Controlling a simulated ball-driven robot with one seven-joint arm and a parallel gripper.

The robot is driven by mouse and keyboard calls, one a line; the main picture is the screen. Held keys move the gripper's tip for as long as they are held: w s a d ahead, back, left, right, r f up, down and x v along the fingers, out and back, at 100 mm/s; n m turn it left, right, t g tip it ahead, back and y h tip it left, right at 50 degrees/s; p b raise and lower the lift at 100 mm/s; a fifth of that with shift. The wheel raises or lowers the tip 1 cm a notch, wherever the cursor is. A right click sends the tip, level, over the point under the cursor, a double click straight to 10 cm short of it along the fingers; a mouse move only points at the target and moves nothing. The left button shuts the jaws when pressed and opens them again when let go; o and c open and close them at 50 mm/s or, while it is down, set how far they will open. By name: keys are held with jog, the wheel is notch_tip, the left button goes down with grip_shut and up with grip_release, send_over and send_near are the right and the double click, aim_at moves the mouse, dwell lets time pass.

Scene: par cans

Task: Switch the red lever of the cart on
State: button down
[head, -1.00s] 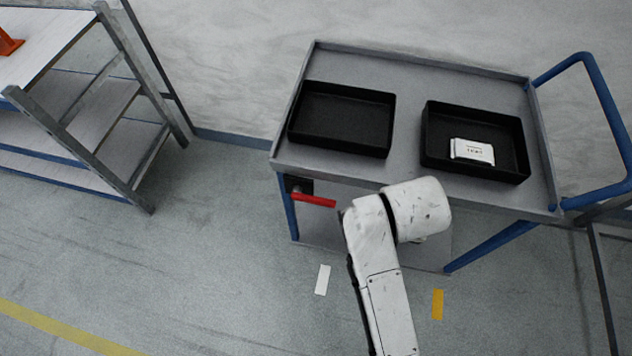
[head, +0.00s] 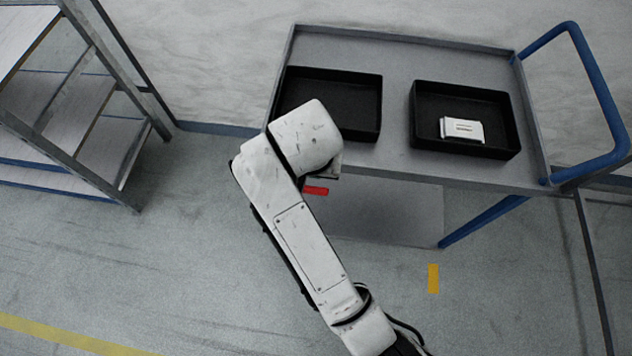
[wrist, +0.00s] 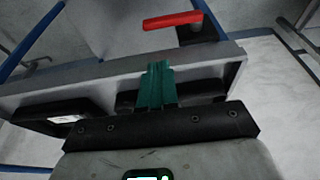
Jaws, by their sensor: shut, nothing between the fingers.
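The cart (head: 400,52) has a grey top, and its red lever (head: 316,190) shows just below the front edge, partly hidden behind my arm in the head view. In the wrist view the red lever (wrist: 173,21) lies roughly level, joined to a dark mount at its right end. My gripper (wrist: 157,68) has green fingers that are shut and empty. In the wrist picture the fingertips appear over the cart's edge, below the lever and apart from it. My gripper is hidden behind my arm in the head view.
Two black trays stand on the cart; the right one (head: 418,112) holds a white box (head: 461,129), and the left one (head: 372,105) is partly covered by my arm. A blue handle (head: 596,85) is at right. A shelf (head: 118,95) stands at left. Floor between is clear.

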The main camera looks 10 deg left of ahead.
send_near(324, 193)
jog(key=w+f, duration=0.1)
jog(key=w+a+f, duration=0.1)
jog(key=f, duration=0.1)
jog(key=w+a+f, duration=0.1)
jog(key=shift+f, duration=1)
jog(key=shift+d+f+p, duration=0.1)
jog(key=shift+d+p, duration=0.05)
jog(key=shift+p, duration=0.15)
jog(key=shift+d+f+y, duration=0.25)
jog(key=shift+f+y, duration=0.15)
jog(key=shift+y, duration=0.2)
jog(key=shift+d+f+y, duration=0.2)
jog(key=shift+f+y, duration=0.25)
jog(key=shift+y, duration=0.15)
jog(key=f+y, duration=0.2)
jog(key=shift+d+f+m+y+b, duration=0.2)
jog(key=shift+m+y+b, duration=0.1)
jog(key=shift+m+b, duration=0.1)
jog(key=f+y+b, duration=0.1)
jog(key=y+b, duration=0.2)
jog(key=a+f+m+t+y+b, duration=0.1)
jog(key=f+y+b, duration=0.1)
jog(key=b, duration=0.1)
jog(key=shift+f+y, duration=0.35)
jog(key=shift+y, duration=0.05)
jog(key=shift+w+r, duration=0.1)
